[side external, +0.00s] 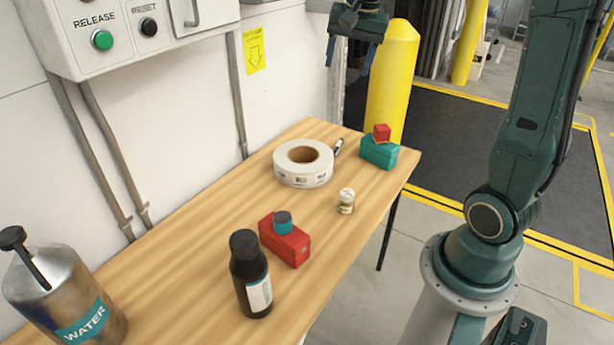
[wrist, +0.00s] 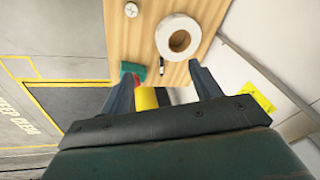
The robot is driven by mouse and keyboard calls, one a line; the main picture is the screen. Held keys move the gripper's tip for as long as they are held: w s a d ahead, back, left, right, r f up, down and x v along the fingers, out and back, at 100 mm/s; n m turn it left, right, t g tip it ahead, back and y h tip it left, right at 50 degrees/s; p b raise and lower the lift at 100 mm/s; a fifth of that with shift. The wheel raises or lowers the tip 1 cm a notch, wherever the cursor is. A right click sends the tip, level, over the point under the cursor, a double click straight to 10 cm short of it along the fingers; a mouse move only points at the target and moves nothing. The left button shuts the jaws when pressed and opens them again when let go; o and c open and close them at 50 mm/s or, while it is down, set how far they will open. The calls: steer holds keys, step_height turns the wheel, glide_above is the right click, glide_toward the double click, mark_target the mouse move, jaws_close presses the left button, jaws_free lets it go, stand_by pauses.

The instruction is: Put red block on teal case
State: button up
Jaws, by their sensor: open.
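The red block (side external: 382,131) rests on top of the teal case (side external: 379,153) near the table's far right corner. In the wrist view the teal case (wrist: 134,68) shows beside my left finger, and only a sliver of the red block (wrist: 138,80) shows, mostly hidden by that finger. My gripper (side external: 350,52) is open and empty, raised high beyond the table's far end, apart from block and case. Its two spread fingers (wrist: 161,74) also show in the wrist view with nothing between them held.
A yellow post (side external: 392,75) rises behind the table.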

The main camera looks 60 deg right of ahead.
steer(key=s+a+f+n+t+y, duration=0.1)
steer(key=s+a+f+n+t, duration=0.1)
steer(key=s+a+n, duration=1.1)
steer(key=shift+s+a+f+t, duration=0.25)
steer(key=shift+s+a+t, duration=0.25)
steer(key=shift+s+a, duration=1.85)
steer(key=shift+s+d, duration=0.15)
steer(key=shift+d, duration=0.05)
